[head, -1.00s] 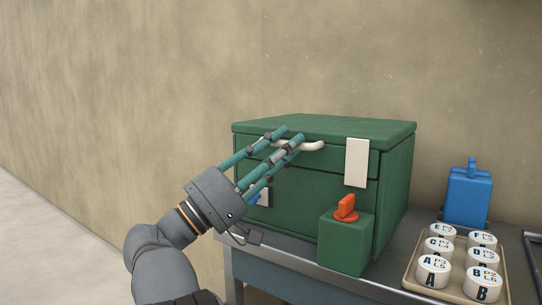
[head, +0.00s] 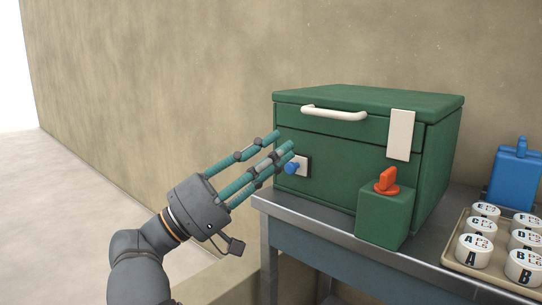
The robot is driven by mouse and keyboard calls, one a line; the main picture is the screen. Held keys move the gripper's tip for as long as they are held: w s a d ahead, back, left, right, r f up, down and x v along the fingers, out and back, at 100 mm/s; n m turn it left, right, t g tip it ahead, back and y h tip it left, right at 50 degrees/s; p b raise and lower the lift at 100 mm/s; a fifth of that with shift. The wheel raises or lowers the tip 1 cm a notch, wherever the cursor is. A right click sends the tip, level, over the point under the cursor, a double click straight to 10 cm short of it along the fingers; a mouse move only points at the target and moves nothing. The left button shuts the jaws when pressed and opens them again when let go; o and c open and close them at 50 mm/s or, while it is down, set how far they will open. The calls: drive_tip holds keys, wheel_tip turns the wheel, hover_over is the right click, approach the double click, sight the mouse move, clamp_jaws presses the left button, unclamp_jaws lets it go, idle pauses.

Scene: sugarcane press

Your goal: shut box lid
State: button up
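The green box (head: 345,155) stands on the metal table. Its lid (head: 375,98) lies level on top, with only a thin seam along the front. A white bar handle (head: 335,112) is on the lid's front, and a white latch plate (head: 400,135) hangs across the seam at the right. My gripper (head: 284,148) is left of the box front, below the handle. Its fingers are extended and spread, with nothing between them. The fingertips overlap the area near a blue knob (head: 292,168) on the box front; I cannot tell whether they touch it.
A green block with an orange knob (head: 387,181) stands at the box's front right. Farther right are a tray (head: 447,256) of labelled white round pieces and a blue container (head: 514,178). The space left of the table (head: 300,222) is free.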

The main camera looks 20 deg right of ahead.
drive_tip(key=shift+a+f, duration=0.25)
drive_tip(key=shift+a, duration=0.05)
drive_tip(key=shift+d+r, duration=0.1)
idle(0.5)
